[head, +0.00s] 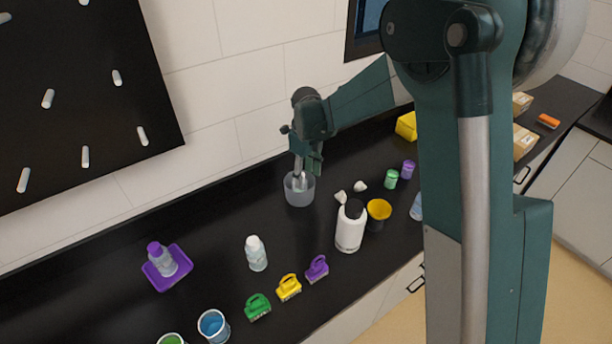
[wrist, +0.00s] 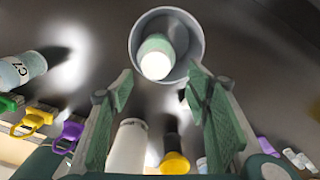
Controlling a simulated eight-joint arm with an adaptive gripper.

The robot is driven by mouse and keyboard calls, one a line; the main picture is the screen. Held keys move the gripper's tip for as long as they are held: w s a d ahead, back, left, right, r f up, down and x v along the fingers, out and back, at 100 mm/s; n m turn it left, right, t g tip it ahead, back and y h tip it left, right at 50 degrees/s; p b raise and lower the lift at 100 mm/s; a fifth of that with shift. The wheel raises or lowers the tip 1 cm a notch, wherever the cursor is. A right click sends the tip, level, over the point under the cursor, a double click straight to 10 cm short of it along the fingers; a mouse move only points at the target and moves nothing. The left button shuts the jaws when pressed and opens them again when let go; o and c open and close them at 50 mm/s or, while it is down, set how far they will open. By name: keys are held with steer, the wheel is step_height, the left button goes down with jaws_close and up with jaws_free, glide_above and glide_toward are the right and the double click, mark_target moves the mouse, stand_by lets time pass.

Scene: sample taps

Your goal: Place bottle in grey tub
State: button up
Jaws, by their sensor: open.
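The grey tub (head: 300,198) stands on the black counter below my gripper (head: 304,168). In the wrist view the tub (wrist: 137,42) is seen from above, with a bottle (wrist: 157,55) inside it, its white cap facing the camera. The bottle's lower part is hidden in the tub. My gripper (wrist: 160,84) is open, its green fingers apart, with the bottle beyond the fingertips. I cannot tell whether a finger touches the tub rim. Another white-capped bottle (head: 256,254), marked C7 in the wrist view (wrist: 22,70), stands upright on the counter.
A purple-capped bottle (head: 163,262) stands in a purple tray (head: 154,281). Purple (head: 317,269), yellow (head: 289,287) and green (head: 257,307) handled items lie in front.

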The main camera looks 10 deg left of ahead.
steer(key=shift+r+p, duration=0.5)
steer(key=shift+r, duration=0.3)
step_height(320, 180, up, 12)
steer(key=shift+f+b, duration=0.25)
steer(key=shift+b, duration=0.1)
stand_by(0.4)
